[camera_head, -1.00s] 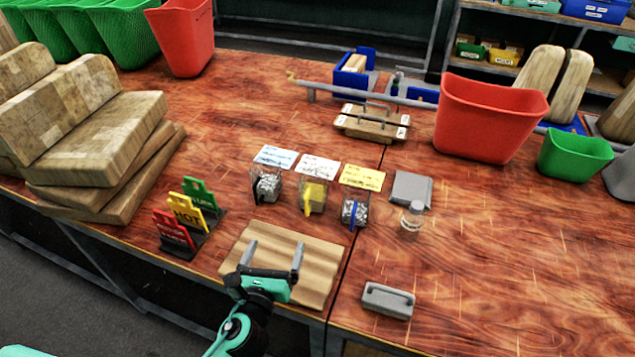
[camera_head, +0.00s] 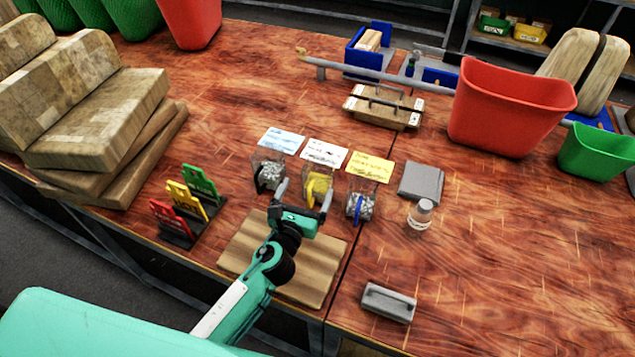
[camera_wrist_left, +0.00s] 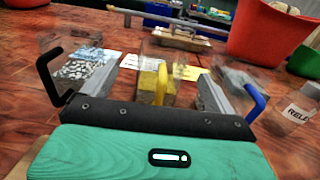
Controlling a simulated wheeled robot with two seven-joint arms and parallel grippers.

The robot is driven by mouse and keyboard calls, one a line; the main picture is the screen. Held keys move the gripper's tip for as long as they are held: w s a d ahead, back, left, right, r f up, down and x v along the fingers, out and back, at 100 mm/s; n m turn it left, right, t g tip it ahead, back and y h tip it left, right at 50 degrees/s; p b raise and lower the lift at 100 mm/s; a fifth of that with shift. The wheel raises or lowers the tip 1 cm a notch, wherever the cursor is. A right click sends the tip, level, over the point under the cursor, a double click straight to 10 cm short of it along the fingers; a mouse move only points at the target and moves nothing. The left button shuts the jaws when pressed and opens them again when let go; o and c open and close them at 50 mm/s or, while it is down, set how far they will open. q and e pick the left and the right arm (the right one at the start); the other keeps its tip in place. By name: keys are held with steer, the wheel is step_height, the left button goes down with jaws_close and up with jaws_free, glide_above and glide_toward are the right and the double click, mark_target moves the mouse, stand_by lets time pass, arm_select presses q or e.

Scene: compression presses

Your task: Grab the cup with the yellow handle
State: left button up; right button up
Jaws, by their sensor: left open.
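The clear cup with the yellow handle (camera_head: 318,187) stands in the middle of a row of three cups. In the left wrist view its yellow handle (camera_wrist_left: 161,84) shows upright between my fingers. My left gripper (camera_head: 305,190) is open, its two fingers pointing at this cup from the near side. It looks empty, and I cannot tell whether the fingers reach beside the cup. The cup with the black handle (camera_head: 268,174) is to the left. The cup with the blue handle (camera_head: 361,205) is to the right. My right gripper is not in view.
Label cards (camera_head: 324,151) lie behind the cups. A wooden board (camera_head: 240,248) lies under my left arm. Coloured signs (camera_head: 183,205) stand to the left. A small bottle (camera_head: 420,214) and a grey plate (camera_head: 421,182) are to the right. The table's right front is mostly clear.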

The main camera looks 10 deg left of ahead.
mark_target(314, 179)
arm_select(q)
steer(key=shift+w+d, duration=0.15)
steer(key=shift+w, duration=0.5)
steer(key=w, duration=0.1)
steer(key=w+p, duration=0.1)
steer(key=w, duration=0.1)
steer(key=shift+w+d, duration=0.25)
steer(key=shift+d, duration=0.1)
steer(key=shift+w, duration=0.3)
steer(key=shift+c, duration=0.2)
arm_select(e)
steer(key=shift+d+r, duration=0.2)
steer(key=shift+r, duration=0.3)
arm_select(q)
steer(key=c, duration=1.4)
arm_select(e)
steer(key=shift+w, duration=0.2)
